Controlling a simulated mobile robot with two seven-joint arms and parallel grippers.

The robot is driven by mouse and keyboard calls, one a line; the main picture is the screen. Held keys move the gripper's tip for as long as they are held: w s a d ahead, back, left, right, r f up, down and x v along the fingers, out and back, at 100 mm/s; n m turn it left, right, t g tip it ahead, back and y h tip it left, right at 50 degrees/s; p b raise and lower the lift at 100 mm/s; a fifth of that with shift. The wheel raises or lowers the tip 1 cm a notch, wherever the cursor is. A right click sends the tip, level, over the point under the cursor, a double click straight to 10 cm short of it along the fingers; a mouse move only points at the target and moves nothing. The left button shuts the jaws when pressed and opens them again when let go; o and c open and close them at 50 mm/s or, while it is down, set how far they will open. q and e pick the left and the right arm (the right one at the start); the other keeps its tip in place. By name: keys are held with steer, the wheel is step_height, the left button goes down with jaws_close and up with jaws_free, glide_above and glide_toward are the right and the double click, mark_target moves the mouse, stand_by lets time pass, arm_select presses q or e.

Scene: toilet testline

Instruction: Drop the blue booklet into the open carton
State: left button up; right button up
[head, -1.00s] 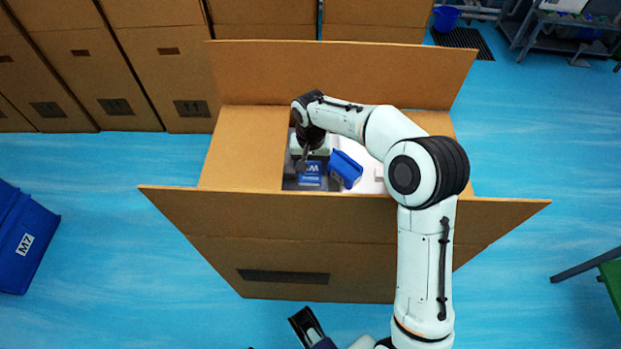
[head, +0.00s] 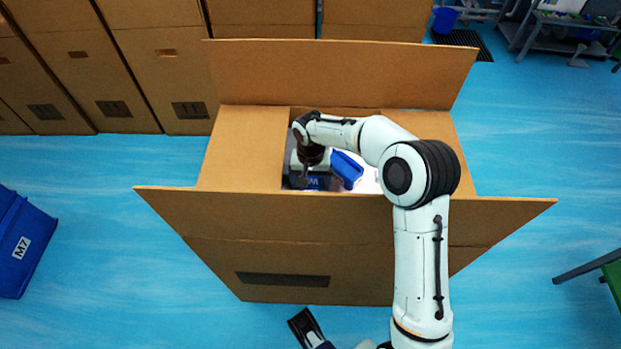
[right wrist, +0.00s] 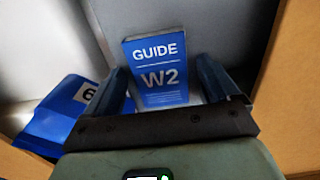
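The open carton (head: 290,225) is a large brown box with its flaps spread out, in the middle of the head view. My right arm reaches over its near wall, and my right gripper (head: 309,172) is inside it. The blue booklet (head: 315,184), marked GUIDE W2, is at the gripper's tip, partly hidden by the gripper and the carton's near edge.
A blue bin (head: 347,169) with a label lies inside the carton, right of the booklet; it also shows in the right wrist view (right wrist: 58,112). Closed cartons (head: 160,70) line the back. A blue M7 crate (head: 22,245) stands at the left.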

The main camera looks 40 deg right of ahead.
mark_target(311, 183)
steer(key=shift+r, duration=0.15)
steer(key=shift+r, duration=0.35)
arm_select(q)
steer(key=shift+g+h, duration=0.3)
steer(key=shift+g, duration=0.3)
steer(key=s+r+p, duration=0.1)
steer(key=s+d+r, duration=0.1)
steer(key=s+r+p, duration=0.1)
steer(key=shift+s+d+r+p, duration=0.1)
steer(key=shift+s+d+p, duration=0.15)
steer(key=shift+p, duration=0.1)
arm_select(e)
step_height(311, 183, up, 12)
steer(key=shift+f, duration=0.2)
